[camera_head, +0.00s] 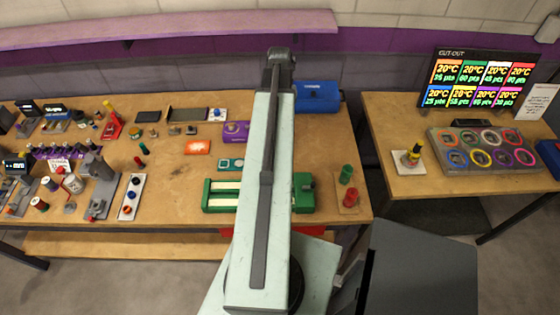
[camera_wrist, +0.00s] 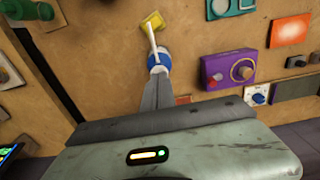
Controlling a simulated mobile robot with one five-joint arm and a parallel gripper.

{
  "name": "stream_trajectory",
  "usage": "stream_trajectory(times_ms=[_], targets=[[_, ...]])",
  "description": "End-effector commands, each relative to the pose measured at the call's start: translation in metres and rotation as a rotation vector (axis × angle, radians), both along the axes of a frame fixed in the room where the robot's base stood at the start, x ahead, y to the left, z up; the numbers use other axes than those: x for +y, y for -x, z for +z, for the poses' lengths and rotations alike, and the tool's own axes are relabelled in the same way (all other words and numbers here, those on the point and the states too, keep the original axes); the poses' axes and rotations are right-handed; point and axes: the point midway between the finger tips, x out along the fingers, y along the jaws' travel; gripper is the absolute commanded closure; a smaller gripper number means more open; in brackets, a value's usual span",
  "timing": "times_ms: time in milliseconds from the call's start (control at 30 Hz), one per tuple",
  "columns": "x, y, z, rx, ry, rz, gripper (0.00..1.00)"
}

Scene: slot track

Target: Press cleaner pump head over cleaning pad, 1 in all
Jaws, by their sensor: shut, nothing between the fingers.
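In the wrist view, the cleaner pump (camera_wrist: 158,62) is blue and white, with a thin white spout reaching up the picture. The spout's end lies over or beside the small yellow cleaning pad (camera_wrist: 153,20). My gripper (camera_wrist: 157,80) is shut and empty, its fingertips at the near side of the pump head in the picture. The fingers partly cover the pump; I cannot tell whether they touch it. In the head view, my arm stretches over the bench and hides the pump and pad. The fingertips are not visible there.
A purple box with knobs (camera_wrist: 228,68) stands right of the pump in the wrist view. Bare wood surrounds the pad.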

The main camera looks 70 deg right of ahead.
Motion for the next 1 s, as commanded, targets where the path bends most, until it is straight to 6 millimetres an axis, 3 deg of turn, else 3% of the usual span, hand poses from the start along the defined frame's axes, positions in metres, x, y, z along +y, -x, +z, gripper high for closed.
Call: stream_trajectory(times_ms=[533,833,1000], targets=[[0.0,0.0,-0.021,0.0,0.0,0.0,1.0],[0.0,0.0,-0.017,0.0,-0.001,0.0,1.0],[0.0,0.0,-0.005,0.0,-0.001,0.0,1.0]])
